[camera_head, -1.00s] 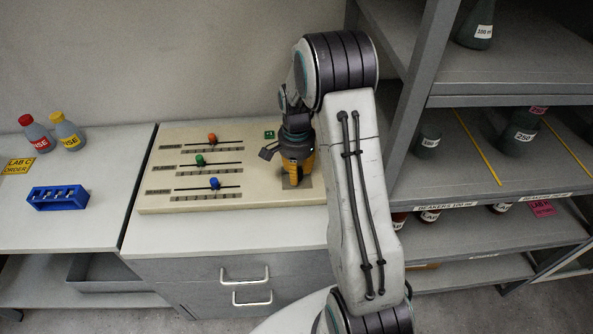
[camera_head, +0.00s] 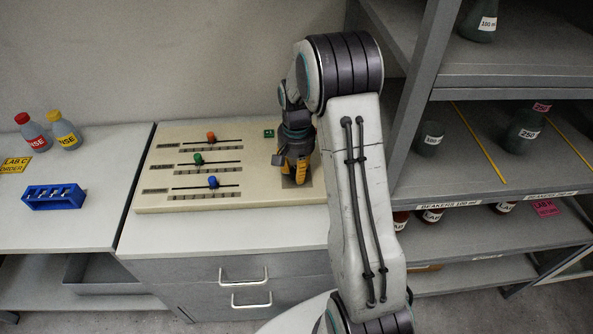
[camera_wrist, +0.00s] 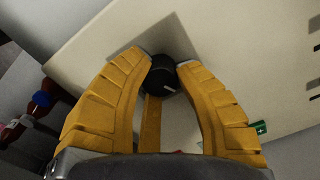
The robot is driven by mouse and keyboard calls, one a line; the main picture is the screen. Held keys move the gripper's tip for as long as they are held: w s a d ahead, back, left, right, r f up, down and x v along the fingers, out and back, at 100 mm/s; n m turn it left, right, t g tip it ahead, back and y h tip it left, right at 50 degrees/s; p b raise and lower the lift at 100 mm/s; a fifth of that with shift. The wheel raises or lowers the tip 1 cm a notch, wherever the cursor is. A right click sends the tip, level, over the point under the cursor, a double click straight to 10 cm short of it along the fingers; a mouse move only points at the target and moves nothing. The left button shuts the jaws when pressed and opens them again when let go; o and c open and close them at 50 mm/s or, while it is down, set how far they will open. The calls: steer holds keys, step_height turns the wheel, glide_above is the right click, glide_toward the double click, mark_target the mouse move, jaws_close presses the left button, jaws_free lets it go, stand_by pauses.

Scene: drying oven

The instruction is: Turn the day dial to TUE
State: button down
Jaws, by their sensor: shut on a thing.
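The day dial is a round black knob (camera_wrist: 162,76) with a short white mark on its face, set on a grey plate of the cream panel. In the wrist view it sits between the fingertips of my gripper (camera_wrist: 164,63), one yellow finger on each side. My gripper is shut on it, pointing down. In the head view my gripper (camera_head: 297,180) is at the right end of the cream panel (camera_head: 255,196) and hides the dial. No day lettering is readable, so I cannot tell which day the mark points at.
Orange (camera_head: 211,136), green (camera_head: 198,159) and blue (camera_head: 213,182) slider knobs are on the panel's left half, with a small green part (camera_head: 268,133) near its top. A blue rack (camera_head: 54,197) and two bottles stand farther left. A grey shelf (camera_head: 415,115) rises close on the right.

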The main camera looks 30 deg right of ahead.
mark_target(296, 170)
steer(key=shift+f, duration=0.1)
stand_by(0.5)
steer(key=c, duration=0.9)
jaws_free()
steer(key=shift+o, duration=0.2)
step_height(296, 170, up, 12)
steer(key=shift+n, duration=0.4)
